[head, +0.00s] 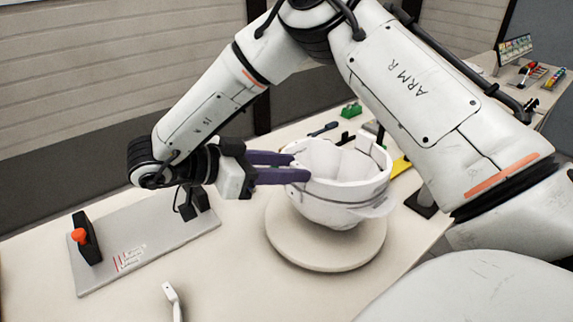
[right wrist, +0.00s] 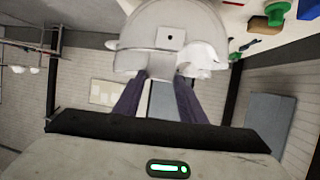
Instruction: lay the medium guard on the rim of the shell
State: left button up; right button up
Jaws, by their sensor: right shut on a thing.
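The white shell (head: 338,208) sits open side up on a round cream stand (head: 325,255). It also shows close in front of the fingers in the right wrist view (right wrist: 165,35). My right gripper (head: 303,168) reaches in from the left, its purple fingers at the shell's near-left rim. It is shut on a white piece, apparently the medium guard (right wrist: 202,55), which shows beside the fingertips in the right wrist view. The fingertips and the shell's white surface make its edges hard to tell, and I cannot tell whether it touches the rim. My left gripper is out of view.
A grey plate with an orange-topped black block (head: 82,240) lies at the left. A small white part (head: 172,297) stands at the front. Green blocks (head: 351,110) and dark tools lie behind the shell. Free table lies between the plate and the stand.

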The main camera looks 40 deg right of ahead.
jog(key=shift+f, duration=0.2)
jog(key=o, duration=1.2)
jog(key=shift+a, duration=0.1)
jog(key=v, duration=1)
